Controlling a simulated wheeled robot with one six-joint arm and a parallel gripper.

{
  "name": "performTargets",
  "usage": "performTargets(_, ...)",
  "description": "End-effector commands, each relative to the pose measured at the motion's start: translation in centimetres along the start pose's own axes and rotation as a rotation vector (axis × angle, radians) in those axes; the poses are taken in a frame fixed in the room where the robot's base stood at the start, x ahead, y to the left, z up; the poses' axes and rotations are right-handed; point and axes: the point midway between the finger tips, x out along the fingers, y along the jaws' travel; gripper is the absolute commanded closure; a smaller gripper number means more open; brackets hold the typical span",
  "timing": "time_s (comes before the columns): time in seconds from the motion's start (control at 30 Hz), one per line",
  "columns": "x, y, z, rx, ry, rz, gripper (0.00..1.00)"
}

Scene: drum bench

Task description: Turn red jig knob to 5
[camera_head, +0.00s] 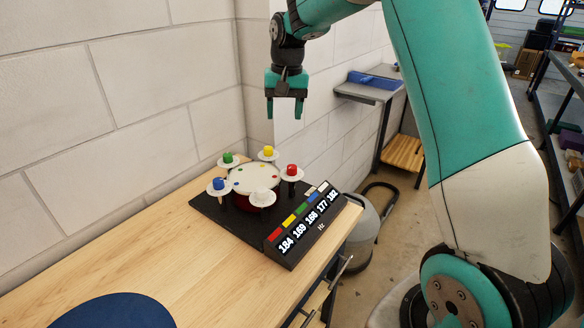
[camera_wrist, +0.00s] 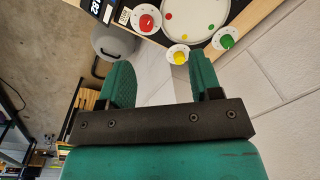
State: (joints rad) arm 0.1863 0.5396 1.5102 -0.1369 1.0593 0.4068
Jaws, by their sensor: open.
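The red knob (camera_head: 291,170) sits on a white numbered dial at the right side of the drum jig. It also shows near the top of the wrist view (camera_wrist: 146,22), but its setting is too small to read. The drum (camera_head: 256,179) has a white head with coloured dots and stands on a black base. My gripper (camera_head: 284,115) is open and empty, pointing down, above and behind the jig in the head view. It is apart from every knob. Its two green fingers also show in the wrist view (camera_wrist: 163,80).
Around the drum are a yellow knob (camera_head: 268,151), a green knob (camera_head: 228,158), a blue knob (camera_head: 219,184) and a white knob (camera_head: 262,197). A display (camera_head: 305,227) reads 184, 169, 166, 177, 182 Hz. A dark blue disc (camera_head: 112,312) lies on the wooden bench (camera_head: 150,262). A block wall stands behind.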

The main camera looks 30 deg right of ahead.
Motion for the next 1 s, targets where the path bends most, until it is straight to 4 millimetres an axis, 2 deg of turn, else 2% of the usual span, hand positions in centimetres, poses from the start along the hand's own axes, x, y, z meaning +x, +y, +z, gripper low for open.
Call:
performTargets(0.03, 0.9, 1.3, -1.8, 0.060, -0.001, 0.011, 0.42)
performTargets(0.1, 1.4, 2.5, -3.3, 0.118, 0.000, 0.022, 0.42)
performTargets(0.2, 2.0, 3.4, -4.2, 0.157, -0.001, 0.029, 0.42)
performTargets(0.37, 3.8, 3.7, -4.3, 0.165, -0.004, 0.031, 0.42)
performTargets(0.8, 13.6, 3.9, -4.2, 0.161, -0.005, 0.031, 0.42)
performTargets(1.0, 17.1, 4.0, -4.3, 0.160, -0.002, 0.030, 0.42)
